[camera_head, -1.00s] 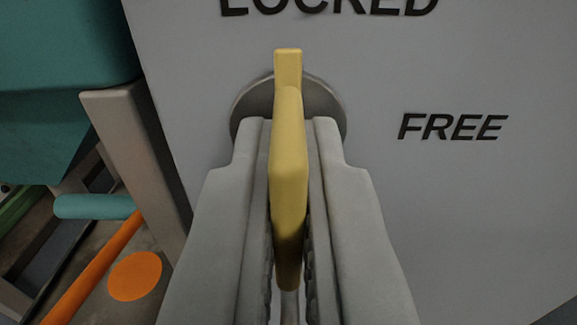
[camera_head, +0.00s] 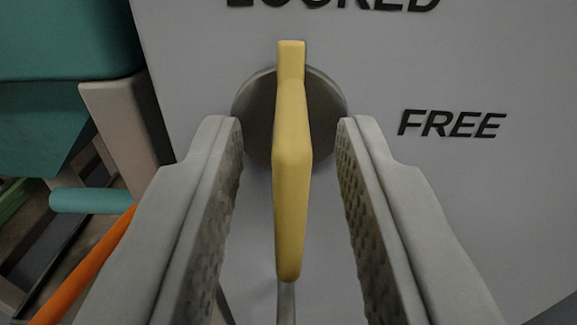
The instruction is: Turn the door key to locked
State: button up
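The yellow door key (camera_head: 292,170) stands upright in the picture, in front of a round grey lock disc (camera_head: 330,115) on a grey panel. Its narrow pointer tip is at the top, towards the word LOCKED (camera_head: 335,4), which is partly cut off by the top edge. The word FREE (camera_head: 452,124) is to the right of the disc. My gripper (camera_head: 290,135) is open, with one finger on each side of the key and a clear gap on both sides. Neither finger touches the key.
The grey panel (camera_head: 450,210) is bare around the lettering. At the left are a teal body (camera_head: 60,40), a beige post (camera_head: 125,130), a teal bar (camera_head: 90,200) and an orange bar (camera_head: 85,270). A thin grey rod (camera_head: 286,303) shows below the key.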

jog(key=s, duration=1.7)
jog(key=shift+s+a, duration=0.15)
jog(key=shift+a, duration=0.15)
jog(key=s+d+r+n+t+y, duration=0.1)
jog(key=s+d+r+y, duration=0.15)
jog(key=s+d, duration=0.45)
jog(key=s+d+r+y, duration=0.1)
jog(key=s+d+r, duration=0.3)
jog(key=s+d, duration=0.25)
jog(key=s+d+f+h, duration=0.1)
jog(key=s+d+f, duration=0.2)
jog(key=s+d, duration=0.3)
jog(key=s+d+f+g+h, duration=0.1)
jog(key=s+d, duration=0.4)
jog(key=s, duration=0.7)
notch_tip(320, 180, down, 2)
jog(key=shift+s+d+f+m+g+h, duration=0.25)
jog(key=shift+d+m+g+h, duration=0.1)
jog(key=shift+m+h, duration=0.1)
